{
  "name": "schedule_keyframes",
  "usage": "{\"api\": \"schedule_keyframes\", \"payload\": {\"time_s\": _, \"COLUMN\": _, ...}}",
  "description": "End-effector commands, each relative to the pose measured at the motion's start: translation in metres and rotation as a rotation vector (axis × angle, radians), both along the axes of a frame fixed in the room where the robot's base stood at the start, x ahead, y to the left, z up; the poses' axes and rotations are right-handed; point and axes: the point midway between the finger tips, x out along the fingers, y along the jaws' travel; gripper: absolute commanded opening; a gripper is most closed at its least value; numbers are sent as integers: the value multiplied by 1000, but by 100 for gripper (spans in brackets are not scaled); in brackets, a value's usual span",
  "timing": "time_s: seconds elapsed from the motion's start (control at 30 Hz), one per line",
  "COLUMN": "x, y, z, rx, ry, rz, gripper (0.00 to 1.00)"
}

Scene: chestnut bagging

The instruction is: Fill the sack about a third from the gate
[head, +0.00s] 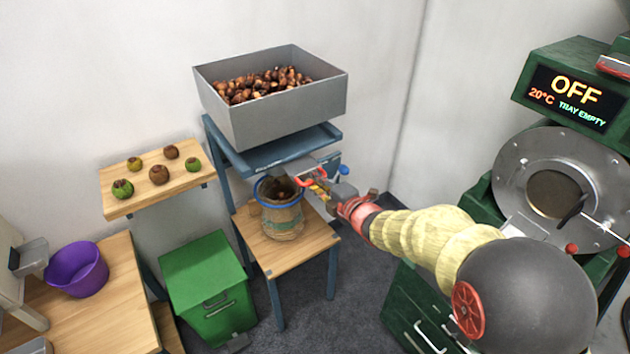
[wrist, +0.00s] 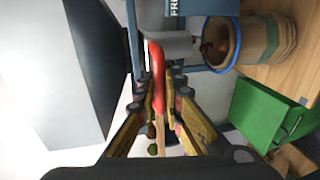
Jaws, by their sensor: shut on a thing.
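The tan sack (head: 283,222) with a blue rim stands upright on a small wooden stand under the hopper. It also shows in the wrist view (wrist: 268,45). Some brown chestnuts are visible inside its mouth; how deep they lie is hard to tell. The grey hopper (head: 295,112) above holds a heap of chestnuts (head: 262,86). The gate's red handle (wrist: 158,72) sticks out by a grey metal part (wrist: 180,44) next to the sack mouth. My gripper (wrist: 160,98) is shut on the red handle; in the head view my gripper (head: 326,189) is just right of the sack.
A shelf (head: 130,203) with several green and brown fruits hangs at the left. A green roaster (head: 570,62) reading OFF, TRAY EMPTY is at the right.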

Motion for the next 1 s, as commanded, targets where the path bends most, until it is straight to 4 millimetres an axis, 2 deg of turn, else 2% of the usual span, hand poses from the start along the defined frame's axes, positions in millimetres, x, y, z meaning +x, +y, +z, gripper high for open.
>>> {"api": "schedule_keyframes", "payload": {"time_s": 0.43, "x": 1, "y": 1, "z": -2, "rx": -1, "ry": 2, "rz": 0, "gripper": 0}}
{"api": "schedule_keyframes", "payload": {"time_s": 0.77, "x": 36, "y": 24, "z": -4, "rx": 0, "ry": 1, "rz": 1, "gripper": 0}}
{"api": "schedule_keyframes", "payload": {"time_s": 1.0, "x": 39, "y": 26, "z": -1, "rx": 0, "ry": 2, "rz": 0, "gripper": 0}}
